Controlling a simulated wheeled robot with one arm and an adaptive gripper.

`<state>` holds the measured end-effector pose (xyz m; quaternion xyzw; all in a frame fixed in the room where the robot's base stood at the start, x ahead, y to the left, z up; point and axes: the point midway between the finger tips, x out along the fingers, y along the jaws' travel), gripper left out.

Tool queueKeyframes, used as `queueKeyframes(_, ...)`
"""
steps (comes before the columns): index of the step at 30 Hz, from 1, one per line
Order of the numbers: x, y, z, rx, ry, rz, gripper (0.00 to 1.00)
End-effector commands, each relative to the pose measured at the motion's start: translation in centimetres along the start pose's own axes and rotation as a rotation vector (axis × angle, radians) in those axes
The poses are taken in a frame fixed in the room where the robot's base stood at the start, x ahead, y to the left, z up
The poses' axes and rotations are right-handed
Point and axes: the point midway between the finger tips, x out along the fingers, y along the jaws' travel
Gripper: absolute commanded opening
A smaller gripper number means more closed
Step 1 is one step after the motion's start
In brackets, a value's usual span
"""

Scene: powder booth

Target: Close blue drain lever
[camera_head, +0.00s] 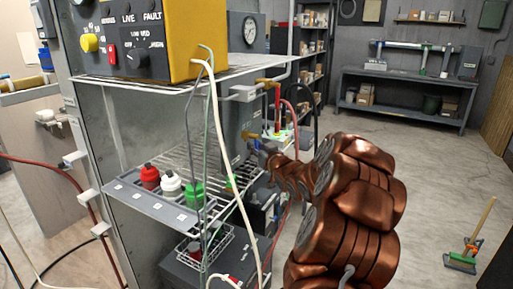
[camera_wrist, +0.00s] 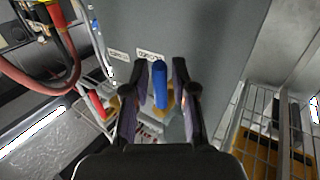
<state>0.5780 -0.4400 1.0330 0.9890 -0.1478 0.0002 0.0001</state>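The blue drain lever (camera_wrist: 160,84) shows in the wrist view, on a brass valve in front of a grey panel. Small printed labels sit on the panel just above it. My gripper (camera_wrist: 155,72) is open, with one dark finger on each side of the blue lever. I cannot tell whether either finger touches it. In the head view my gripper (camera_head: 262,152) is small at the end of my copper-coloured arm, reaching in beside the rack, and the blue lever is hard to make out there.
A red lever (camera_wrist: 97,104) is left of the blue one. Red and black hoses (camera_wrist: 62,45) hang at the upper left. A wire shelf (camera_wrist: 262,140) is at the right. Red, white and green bottles (camera_head: 171,184) stand on the rack. Open floor (camera_head: 430,170) lies to the right.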

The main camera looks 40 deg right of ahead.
Motion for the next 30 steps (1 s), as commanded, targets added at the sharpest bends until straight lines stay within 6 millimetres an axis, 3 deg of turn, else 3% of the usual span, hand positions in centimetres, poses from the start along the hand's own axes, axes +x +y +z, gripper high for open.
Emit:
queueKeyframes(6, -0.01, 0.01, 0.02, 0.000, 0.000, 0.000, 0.00)
queueKeyframes(20, 0.02, 0.09, 0.27, -0.017, 0.011, 0.001, 0.00)
queueKeyframes(30, 0.36, 0.62, 0.83, -0.158, 0.104, 0.001, 0.00)
